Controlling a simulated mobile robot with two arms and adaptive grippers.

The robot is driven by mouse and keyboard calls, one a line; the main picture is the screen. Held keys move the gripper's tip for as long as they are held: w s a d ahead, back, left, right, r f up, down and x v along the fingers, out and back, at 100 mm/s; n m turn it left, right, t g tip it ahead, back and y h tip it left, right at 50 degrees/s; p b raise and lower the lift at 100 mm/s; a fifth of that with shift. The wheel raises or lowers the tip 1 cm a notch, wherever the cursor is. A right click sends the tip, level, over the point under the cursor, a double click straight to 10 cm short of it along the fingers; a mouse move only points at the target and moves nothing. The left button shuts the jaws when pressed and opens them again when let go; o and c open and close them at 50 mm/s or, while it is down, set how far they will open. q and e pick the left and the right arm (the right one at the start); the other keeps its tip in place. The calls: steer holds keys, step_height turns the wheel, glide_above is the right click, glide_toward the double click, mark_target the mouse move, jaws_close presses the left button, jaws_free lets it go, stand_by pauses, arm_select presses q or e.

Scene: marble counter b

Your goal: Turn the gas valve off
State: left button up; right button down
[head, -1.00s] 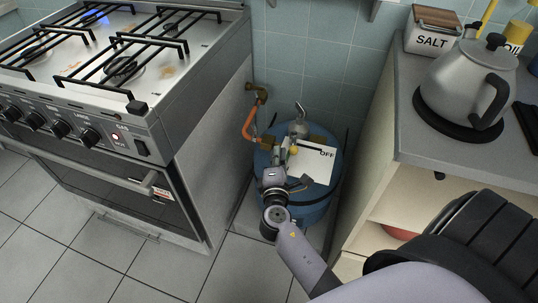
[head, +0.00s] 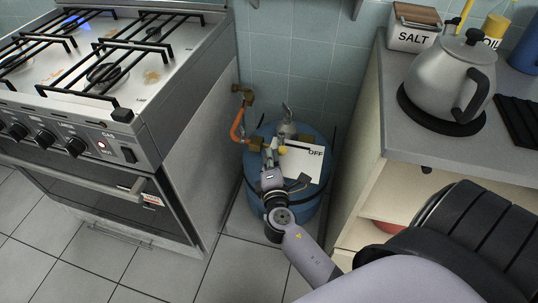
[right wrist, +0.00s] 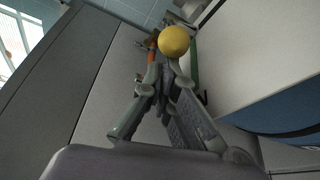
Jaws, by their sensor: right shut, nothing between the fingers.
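The blue gas cylinder (head: 308,207) stands on the floor between the stove and the counter. A yellow knob (head: 283,149) sits on the valve fittings at its top, beside a white plate (head: 305,162) marked OFF. An orange hose (head: 237,125) runs from the wall fitting towards the valve. My right gripper (head: 268,157) is shut and empty, just left of the yellow knob. In the right wrist view the yellow knob (right wrist: 173,41) shows just past the closed fingertips (right wrist: 164,62); I cannot tell if they touch. My gripper and arm hide part of the cylinder. My left gripper is not in view.
The stove (head: 170,110) stands close on the left, with a blue glow at a back burner and a red light on its panel. The counter (head: 395,130) on the right carries a kettle (head: 450,75) and a salt box (head: 412,38). The gap between is narrow.

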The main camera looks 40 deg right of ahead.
mark_target(291, 164)
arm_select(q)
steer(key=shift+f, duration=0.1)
arm_select(e)
steer(key=shift+s+d, duration=0.15)
steer(key=shift+s+d+n+t+y, duration=0.2)
steer(key=shift+n+t+y, duration=0.2)
steer(key=shift+n+y, duration=0.15)
steer(key=shift+s+d+n+t+y, duration=0.2)
steer(key=shift+n+y, duration=0.15)
steer(key=shift+y, duration=0.2)
steer(key=shift+s+d+n+t+y, duration=0.15)
steer(key=shift+n+y, duration=0.15)
steer(key=shift+y, duration=0.2)
steer(key=shift+s+d+f+n+t+y+b, duration=0.1)
steer(key=shift+s+d+n+t+y+b, duration=0.25)
steer(key=shift+n+y, duration=0.45)
steer(key=shift+s+d, duration=0.35)
steer(key=shift+d, duration=0.05)
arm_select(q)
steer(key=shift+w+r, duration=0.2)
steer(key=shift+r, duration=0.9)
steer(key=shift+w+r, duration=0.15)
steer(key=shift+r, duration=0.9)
arm_select(e)
steer(key=shift+s+d, duration=0.4)
steer(key=shift+d, duration=0.45)
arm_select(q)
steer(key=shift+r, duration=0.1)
arm_select(e)
steer(key=shift+d, duration=0.1)
